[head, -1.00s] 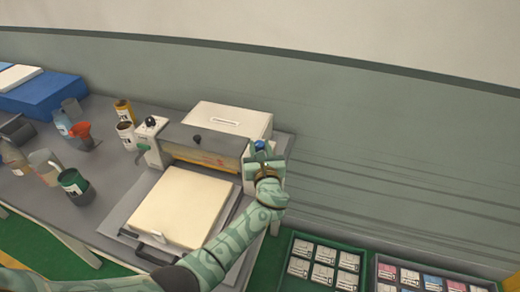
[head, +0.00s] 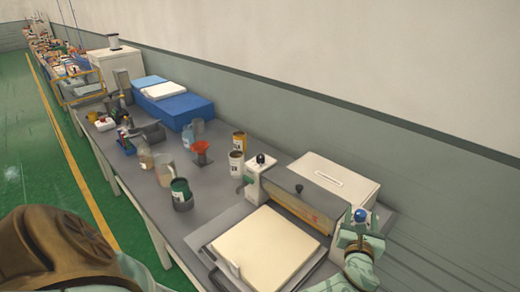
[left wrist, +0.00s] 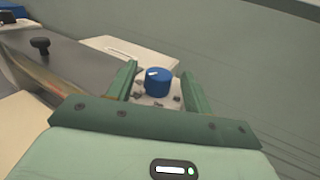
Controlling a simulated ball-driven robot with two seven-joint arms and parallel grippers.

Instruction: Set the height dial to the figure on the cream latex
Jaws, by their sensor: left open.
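A blue dial (head: 360,215) sits on top of the white housing at the right end of the press; it also shows in the left wrist view (left wrist: 158,82), with a small pale mark on its top. My left gripper (head: 360,231) is open, its green fingers on either side of the dial, with gaps visible between. A cream slab (head: 265,245) lies on the press bed; no figure is readable on it. A cream-coloured tin (head: 236,165) with a dark, unreadable label stands on the bench. I cannot tell which is the cream latex. My right gripper is out of view.
A black-knobbed post (head: 261,160) stands at the press's left end. A blue block (head: 176,108) lies farther back along the wall.

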